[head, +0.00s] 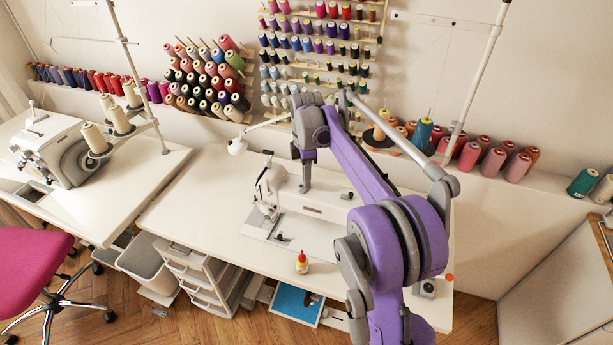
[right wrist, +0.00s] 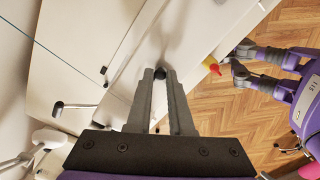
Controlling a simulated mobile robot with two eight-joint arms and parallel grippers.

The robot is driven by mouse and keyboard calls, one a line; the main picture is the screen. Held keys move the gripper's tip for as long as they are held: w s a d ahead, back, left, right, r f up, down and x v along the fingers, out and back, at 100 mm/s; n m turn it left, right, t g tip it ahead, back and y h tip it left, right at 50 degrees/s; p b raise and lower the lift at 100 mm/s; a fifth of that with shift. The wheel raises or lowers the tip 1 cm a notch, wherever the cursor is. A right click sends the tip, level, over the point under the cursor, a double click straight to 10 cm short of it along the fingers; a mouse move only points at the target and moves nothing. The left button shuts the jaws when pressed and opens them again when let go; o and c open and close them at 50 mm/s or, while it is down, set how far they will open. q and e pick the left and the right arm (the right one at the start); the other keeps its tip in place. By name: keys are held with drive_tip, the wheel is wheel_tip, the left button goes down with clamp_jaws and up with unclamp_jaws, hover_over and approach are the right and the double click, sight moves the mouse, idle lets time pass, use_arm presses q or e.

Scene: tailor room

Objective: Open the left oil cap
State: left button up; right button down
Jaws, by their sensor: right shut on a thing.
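The white sewing machine (head: 312,207) stands on the white table. My right gripper (head: 306,188) reaches down from above onto the top of the machine's arm. In the right wrist view its grey fingers (right wrist: 161,76) close around a small round black cap (right wrist: 160,72), which shows between the tips. In the head view that cap is hidden by the gripper. Another dark knob (head: 347,196) sits on the machine top to the right, apart from the gripper.
A small yellow bottle with a red tip (head: 302,263) stands near the table's front edge. A lamp (head: 238,146) is at the machine's left. Racks of thread spools (head: 318,45) hang on the wall behind. The table's left part (head: 200,205) is clear.

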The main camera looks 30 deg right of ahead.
drive_tip(key=shift+n, duration=0.4)
drive_tip(key=c, duration=0.8)
unclamp_jaws()
drive_tip(key=shift+c, duration=0.2)
wheel_tip(320, 180, up, 11)
drive_tip(key=p, duration=0.1)
